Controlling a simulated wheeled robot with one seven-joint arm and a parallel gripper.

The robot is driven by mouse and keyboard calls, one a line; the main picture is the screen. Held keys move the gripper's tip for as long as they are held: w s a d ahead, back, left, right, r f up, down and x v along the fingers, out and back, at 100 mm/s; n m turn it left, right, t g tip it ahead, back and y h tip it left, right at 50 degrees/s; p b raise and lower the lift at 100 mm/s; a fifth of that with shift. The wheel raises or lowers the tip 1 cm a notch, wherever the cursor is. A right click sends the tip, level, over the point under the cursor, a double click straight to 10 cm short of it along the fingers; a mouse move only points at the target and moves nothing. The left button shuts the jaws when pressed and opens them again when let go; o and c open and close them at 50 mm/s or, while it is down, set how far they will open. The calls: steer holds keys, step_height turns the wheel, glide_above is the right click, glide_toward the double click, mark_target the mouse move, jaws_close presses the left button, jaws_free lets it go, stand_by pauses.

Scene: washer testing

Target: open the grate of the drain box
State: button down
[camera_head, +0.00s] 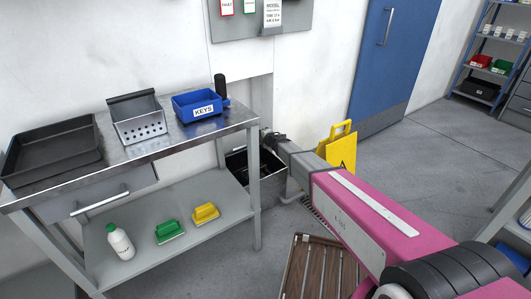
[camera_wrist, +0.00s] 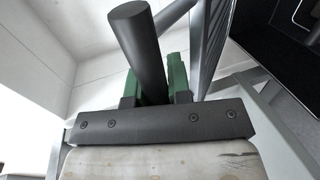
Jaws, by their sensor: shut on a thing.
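The drain box (camera_head: 277,186) is a dark open-topped box on the floor beyond the right end of the workbench, partly hidden by my arm and a bench leg. My gripper (camera_head: 272,138) is at its upper rim. In the wrist view my gripper (camera_wrist: 158,75) has green fingers shut on a thick dark round bar (camera_wrist: 140,40), which looks like the grate's handle. A slatted metal panel (camera_wrist: 210,42), apparently the grate, stands at a steep angle just right of the fingers. A dark box interior shows at the upper right there.
The steel workbench (camera_head: 190,127) stands close left of my arm, carrying a black tray (camera_head: 50,150), a perforated bin (camera_head: 138,125) and a blue KEYS bin (camera_head: 200,104). A yellow floor sign (camera_head: 340,146) stands just right of the arm. Open floor lies beyond it.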

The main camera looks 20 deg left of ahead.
steer(key=w+a+r, duration=0.4)
steer(key=w+a, duration=0.4)
steer(key=a, duration=0.2)
steer(key=w+a+r, duration=0.4)
steer(key=w+a, duration=0.5)
steer(key=a, duration=0.1)
steer(key=shift+w+a+r, duration=0.2)
steer(key=shift+w+a, duration=0.05)
steer(key=shift+a, duration=0.05)
steer(key=shift+w+a, duration=0.15)
stand_by(1.2)
steer(key=c, duration=1.1)
jaws_free()
steer(key=shift+f, duration=0.1)
steer(key=shift+o, duration=0.2)
